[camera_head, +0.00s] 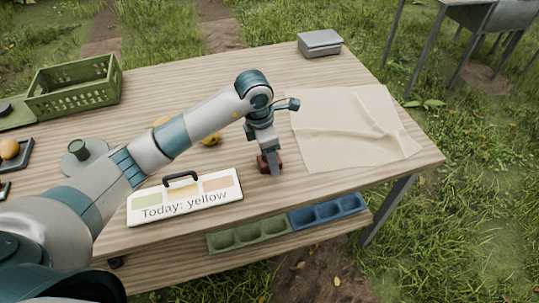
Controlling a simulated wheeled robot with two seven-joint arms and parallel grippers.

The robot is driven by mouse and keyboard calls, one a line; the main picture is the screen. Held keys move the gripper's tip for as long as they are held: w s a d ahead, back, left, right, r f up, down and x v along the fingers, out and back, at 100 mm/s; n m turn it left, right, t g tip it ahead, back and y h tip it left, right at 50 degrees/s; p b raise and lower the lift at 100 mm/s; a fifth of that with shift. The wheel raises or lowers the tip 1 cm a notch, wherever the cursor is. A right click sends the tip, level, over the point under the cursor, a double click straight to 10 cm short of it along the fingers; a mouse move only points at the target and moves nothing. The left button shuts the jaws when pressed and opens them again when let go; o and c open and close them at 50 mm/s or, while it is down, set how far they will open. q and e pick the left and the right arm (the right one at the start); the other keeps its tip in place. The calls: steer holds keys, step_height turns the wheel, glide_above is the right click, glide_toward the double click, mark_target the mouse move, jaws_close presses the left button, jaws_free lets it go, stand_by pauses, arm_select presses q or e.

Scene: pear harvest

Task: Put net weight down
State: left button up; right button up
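My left arm comes in from the left and reaches over the table. Its gripper (270,166) points down near the table's middle, left of the beige net or cloth (345,125). A small dark red-brown block (262,163), which looks like the net weight, is between its fingers and partly hidden by them. The fingers look closed on it. The block is at or just above the tabletop; I cannot tell whether it touches. The cloth lies spread and wrinkled at the table's right. My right gripper is not in view.
A sign reading "Today: yellow" (185,210) lies in front of the gripper. A green crate (75,85) stands back left, a grey box (320,43) at the back. Yellow fruit (211,139) lies behind the arm.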

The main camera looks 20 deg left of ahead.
arm_select(q)
steer(key=shift+r, duration=0.1)
steer(key=shift+r, duration=0.4)
steer(key=r, duration=0.2)
steer(key=r+b, duration=0.1)
steer(key=shift+s+a+r, duration=0.1)
steer(key=shift+a+r, duration=0.15)
steer(key=shift+a, duration=0.05)
step_height(320, 180, up, 8)
steer(key=b, duration=0.1)
steer(key=shift+s+a+f, duration=0.15)
steer(key=shift+s+a, duration=0.25)
steer(key=shift+a, duration=0.05)
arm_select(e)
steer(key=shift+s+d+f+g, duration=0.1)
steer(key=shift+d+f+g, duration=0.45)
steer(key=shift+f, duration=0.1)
